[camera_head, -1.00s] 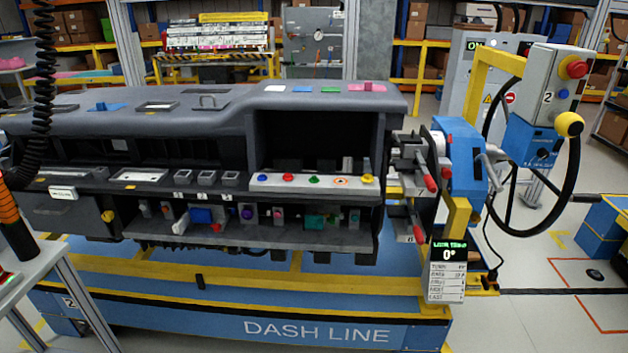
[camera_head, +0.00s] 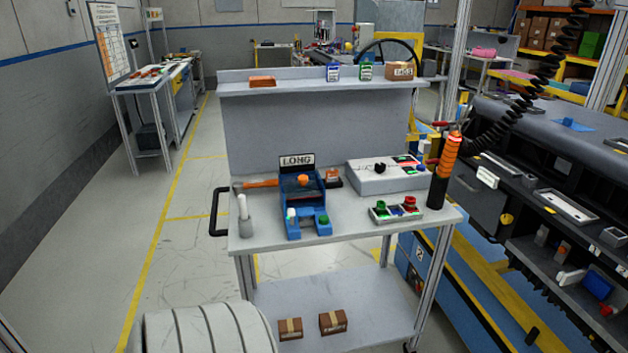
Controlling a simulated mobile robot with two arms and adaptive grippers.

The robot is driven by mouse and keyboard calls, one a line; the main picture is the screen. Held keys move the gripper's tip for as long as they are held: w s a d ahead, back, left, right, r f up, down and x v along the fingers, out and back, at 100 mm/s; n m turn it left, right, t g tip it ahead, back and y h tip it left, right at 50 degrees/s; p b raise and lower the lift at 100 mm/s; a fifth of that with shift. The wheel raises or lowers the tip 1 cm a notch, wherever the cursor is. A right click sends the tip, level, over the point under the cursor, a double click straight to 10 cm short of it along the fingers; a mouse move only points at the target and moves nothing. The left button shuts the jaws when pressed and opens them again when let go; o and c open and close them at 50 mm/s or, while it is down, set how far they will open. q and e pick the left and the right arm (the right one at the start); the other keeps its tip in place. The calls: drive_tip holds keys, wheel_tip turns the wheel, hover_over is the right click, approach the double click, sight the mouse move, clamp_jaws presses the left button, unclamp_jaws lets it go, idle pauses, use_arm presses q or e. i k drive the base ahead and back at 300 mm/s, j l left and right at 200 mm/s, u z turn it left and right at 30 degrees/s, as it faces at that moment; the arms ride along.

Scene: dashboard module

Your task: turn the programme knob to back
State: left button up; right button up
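A grey-white box (camera_head: 365,182) sits at the right rear of a cart's top. It carries a small dark knob (camera_head: 379,168) and red and green parts, too small to make out. Left of it stands a blue fixture (camera_head: 300,207) with a "LONG" sign, an orange round part (camera_head: 303,180), and white and green knobs at its front. I cannot tell which part is the programme knob, or where any knob points. Neither gripper shows. A white ribbed part at the bottom left appears to be my own arm.
The grey cart (camera_head: 255,232) also holds a tray of coloured parts (camera_head: 396,211), an orange-handled tool and a dark cylinder (camera_head: 438,190). Small boxes lie on its lower shelf. The dashboard (camera_head: 560,130) and coiled cable stand at the right. Floor left of the cart is clear.

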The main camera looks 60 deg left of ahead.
sight(379, 167)
drive_tip(key=u, duration=1.95)
drive_tip(key=i, duration=0.05)
